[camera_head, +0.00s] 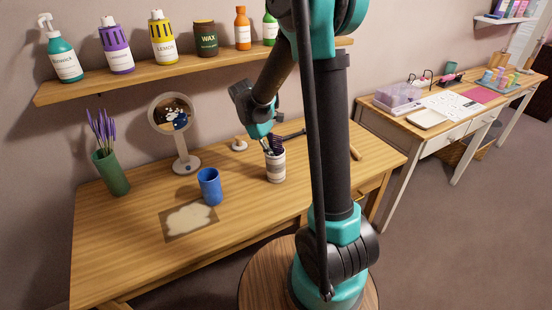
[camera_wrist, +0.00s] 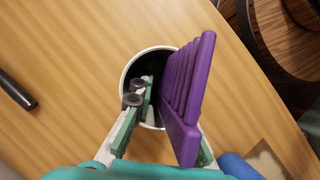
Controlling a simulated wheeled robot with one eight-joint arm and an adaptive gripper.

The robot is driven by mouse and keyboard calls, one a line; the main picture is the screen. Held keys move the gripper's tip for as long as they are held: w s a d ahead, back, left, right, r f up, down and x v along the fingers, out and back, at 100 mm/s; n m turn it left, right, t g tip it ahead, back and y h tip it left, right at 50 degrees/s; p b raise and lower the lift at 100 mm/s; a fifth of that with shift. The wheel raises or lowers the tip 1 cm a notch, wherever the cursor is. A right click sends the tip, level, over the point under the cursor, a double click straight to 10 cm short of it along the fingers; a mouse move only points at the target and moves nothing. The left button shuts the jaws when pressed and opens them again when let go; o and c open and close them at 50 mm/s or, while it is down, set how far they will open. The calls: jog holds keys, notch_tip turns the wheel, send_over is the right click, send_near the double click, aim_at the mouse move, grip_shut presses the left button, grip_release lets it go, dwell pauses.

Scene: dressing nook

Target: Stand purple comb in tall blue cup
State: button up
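The purple comb (camera_wrist: 188,95) stands in the striped cup (camera_head: 276,174), teeth showing above the rim. In the head view the comb (camera_head: 278,142) looks dark and small. My gripper (camera_head: 266,138) is over the striped cup, fingers pointing down towards its mouth. In the wrist view my gripper (camera_wrist: 165,125) is open around the comb: a gap shows between the left finger and the comb, and the right finger is partly hidden behind it. The tall blue cup (camera_head: 209,188) stands upright on the table, left of the striped cup; its edge shows in the wrist view (camera_wrist: 240,166).
A patterned mat (camera_head: 175,230) lies in front of the blue cup. A round mirror (camera_head: 187,160) and a green vase (camera_head: 112,175) stand behind and left. A shelf (camera_head: 130,82) with bottles hangs above. The table's front left is clear.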

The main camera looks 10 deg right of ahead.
jog(key=v, duration=1.1)
jog(key=shift+r, duration=0.2)
jog(key=shift+a, duration=0.1)
